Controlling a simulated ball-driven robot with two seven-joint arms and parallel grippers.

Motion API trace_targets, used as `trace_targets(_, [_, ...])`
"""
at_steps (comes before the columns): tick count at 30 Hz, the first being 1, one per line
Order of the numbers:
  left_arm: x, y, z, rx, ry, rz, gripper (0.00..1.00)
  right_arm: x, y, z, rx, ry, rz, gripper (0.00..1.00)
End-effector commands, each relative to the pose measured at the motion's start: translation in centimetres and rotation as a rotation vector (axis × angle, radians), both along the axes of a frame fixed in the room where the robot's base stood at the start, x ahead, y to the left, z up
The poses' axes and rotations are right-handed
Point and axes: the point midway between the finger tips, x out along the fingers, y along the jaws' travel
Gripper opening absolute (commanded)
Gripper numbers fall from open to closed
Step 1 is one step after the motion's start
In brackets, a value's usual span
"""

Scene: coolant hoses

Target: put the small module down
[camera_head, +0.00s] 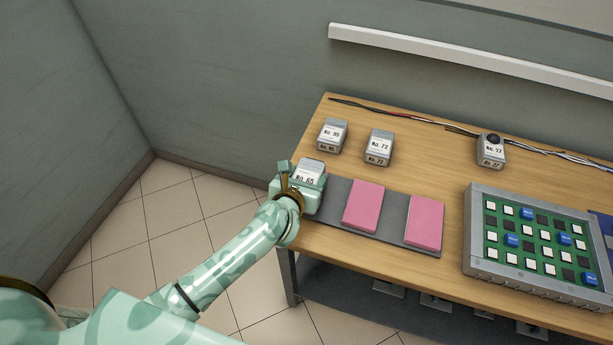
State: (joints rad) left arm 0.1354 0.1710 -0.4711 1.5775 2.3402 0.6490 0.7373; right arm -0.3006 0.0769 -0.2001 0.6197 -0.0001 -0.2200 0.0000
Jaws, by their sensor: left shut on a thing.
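The small module (312,166), a grey box with a white label reading No. 65, is at the left end of the table. My left gripper (297,183) is shut on it. The gripper covers its lower part, so I cannot tell whether it touches the surface below. A dark grey mat (392,219) lies just right of the gripper along the table's front, with two pink pads (363,207) and (424,222) on it. My right gripper is not in view.
Similar modules No. 95 (332,136) and No. 72 (379,148) stand behind on the wooden table (430,160). Another module (491,151) with a black knob stands further right, near cables (400,115). A framed green board (467,235) is at the right.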

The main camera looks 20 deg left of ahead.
Motion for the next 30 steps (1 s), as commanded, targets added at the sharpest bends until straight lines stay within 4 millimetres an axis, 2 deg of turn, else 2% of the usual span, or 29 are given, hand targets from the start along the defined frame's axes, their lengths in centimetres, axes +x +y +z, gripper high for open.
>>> trace_targets(1, [0.0, 0.0, -0.2, 0.001, -0.001, 0.0, 0.25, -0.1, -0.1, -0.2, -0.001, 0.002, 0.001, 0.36])
trace_targets(2, [0.0, 0.0, -0.2, 0.001, 0.001, 0.0, 0.7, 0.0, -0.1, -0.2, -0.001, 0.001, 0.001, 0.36])
trace_targets(3, [0.0, 0.0, -0.2, 0.001, 0.001, 0.0, 0.81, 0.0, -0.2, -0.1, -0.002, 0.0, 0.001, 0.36])
trace_targets(4, [0.0, 0.0, -0.2, 0.001, 0.001, 0.0, 0.83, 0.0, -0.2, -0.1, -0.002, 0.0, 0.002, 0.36])
trace_targets(11, [0.0, 0.0, -0.2, 0.001, 0.001, 0.0, 0.83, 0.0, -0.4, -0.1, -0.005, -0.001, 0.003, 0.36])
trace_targets(14, [0.0, 0.0, 0.5, 0.0, -0.001, 0.0, 0.83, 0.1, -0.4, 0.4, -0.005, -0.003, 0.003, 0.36])
trace_targets(17, [-1.4, 0.0, 0.9, 0.001, 0.001, -0.001, 0.83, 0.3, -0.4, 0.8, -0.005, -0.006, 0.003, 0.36])
trace_targets(24, [-6.7, 0.2, 3.1, 0.0, 0.001, -0.002, 0.83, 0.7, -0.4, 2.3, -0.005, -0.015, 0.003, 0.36])
trace_targets(30, [-10.0, 0.4, 4.4, 0.002, 0.002, -0.002, 0.83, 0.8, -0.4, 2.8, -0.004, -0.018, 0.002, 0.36])
